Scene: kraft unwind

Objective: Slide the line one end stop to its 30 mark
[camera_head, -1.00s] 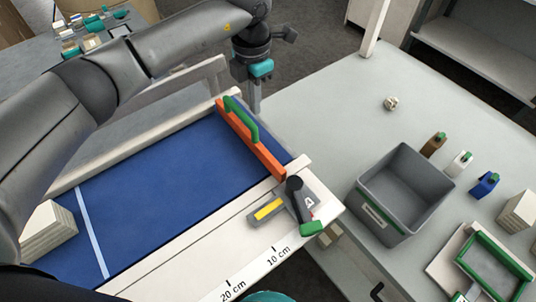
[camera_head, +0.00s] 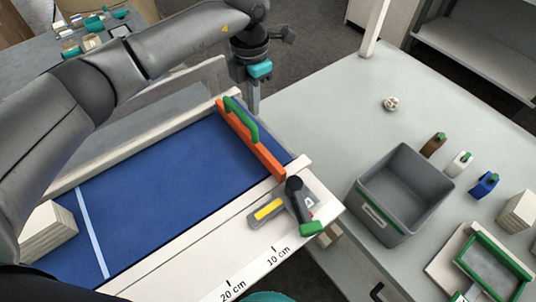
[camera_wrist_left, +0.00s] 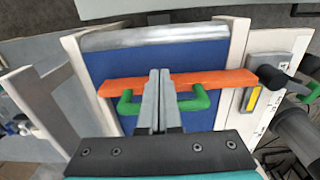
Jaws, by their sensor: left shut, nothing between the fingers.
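The end stop is an orange bar (camera_head: 252,142) with a green handle (camera_head: 241,118). It lies across the blue belt (camera_head: 160,190) near the belt's right end, on the side of the 10 cm label away from the 20 cm label. No 30 label is in view. My left gripper (camera_head: 253,106) points down beside the bar's far end, and its fingers are shut and empty. In the left wrist view the fingers (camera_wrist_left: 160,100) overlap the orange bar (camera_wrist_left: 220,80) and cover the middle of the green handle (camera_wrist_left: 200,99). Contact cannot be told. My right gripper is not in view.
A black lever with a green tip (camera_head: 311,228) and a yellow-marked plate (camera_head: 268,209) sit at the rail's near right corner. White blocks (camera_head: 45,232) lie on the belt's left. A grey bin (camera_head: 403,193) and small bottles stand on the right table (camera_head: 330,110).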

